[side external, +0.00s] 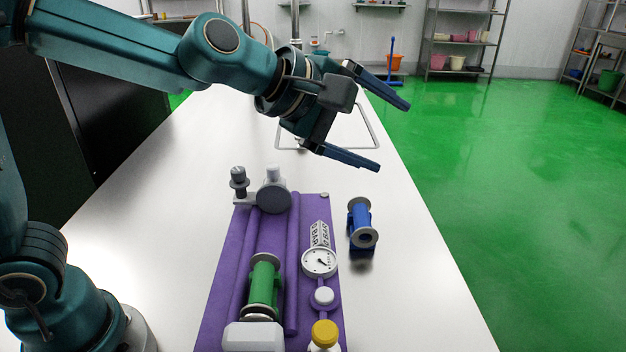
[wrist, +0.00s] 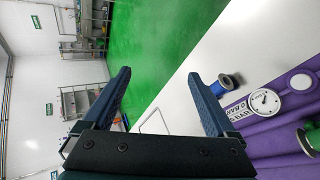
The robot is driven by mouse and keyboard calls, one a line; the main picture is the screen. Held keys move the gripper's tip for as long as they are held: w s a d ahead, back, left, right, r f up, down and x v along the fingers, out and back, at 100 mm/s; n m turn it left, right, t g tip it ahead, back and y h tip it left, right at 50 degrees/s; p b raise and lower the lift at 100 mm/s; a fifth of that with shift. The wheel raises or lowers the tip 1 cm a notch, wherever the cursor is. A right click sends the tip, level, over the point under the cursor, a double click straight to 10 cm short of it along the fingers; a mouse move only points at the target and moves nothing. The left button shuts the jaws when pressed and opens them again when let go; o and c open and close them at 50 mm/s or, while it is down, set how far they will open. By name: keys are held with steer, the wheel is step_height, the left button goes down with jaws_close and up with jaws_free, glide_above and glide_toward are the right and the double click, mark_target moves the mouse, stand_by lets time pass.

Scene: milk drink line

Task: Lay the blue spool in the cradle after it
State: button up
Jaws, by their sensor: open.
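The blue spool (side external: 359,216) lies on the white table, just right of a purple base (side external: 221,290); it also shows in the wrist view (wrist: 226,83). The base carries long purple rails that form the cradle (side external: 270,236). A green spool (side external: 263,284) with grey flanges lies between the rails at the near end. The stretch of cradle beyond it, up to a grey disc-shaped fitting (side external: 273,197), is empty. My gripper (side external: 393,137) is open and empty, above and behind the blue spool, with its fingers pointing right.
A round white gauge (side external: 319,262) stands on the base between the cradle and the blue spool. A white cap (side external: 323,296) and a yellow-capped part (side external: 325,334) are nearer. A grey knobbed fitting (side external: 239,182) stands at the far left corner. The table right of the base is otherwise clear.

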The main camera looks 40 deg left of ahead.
steer(key=s+a+f+m+g, duration=0.1)
steer(key=s+a+m, duration=0.1)
steer(key=s+m, duration=0.2)
steer(key=s+a+f+m+g+y, duration=0.1)
steer(key=s+a+f+m, duration=0.1)
steer(key=s+m, duration=0.3)
steer(key=s+a, duration=0.1)
steer(key=s, duration=0.2)
steer(key=shift+a+f+g, duration=0.15)
steer(key=shift+f+g, duration=0.05)
steer(key=shift+g, duration=0.2)
steer(key=s+a+f+m+g+y, duration=0.1)
steer(key=s+a+m, duration=0.1)
steer(key=s, duration=0.1)
steer(key=s+a+f+m+y, duration=0.1)
steer(key=s+a+f+m, duration=0.1)
steer(key=s, duration=0.1)
steer(key=s+a+f+m+g+y, duration=0.1)
steer(key=s+a+f+m, duration=0.1)
steer(key=s, duration=0.1)
steer(key=shift+s+f+g, duration=0.25)
steer(key=shift+g, duration=0.05)
steer(key=shift+c, duration=1.3)
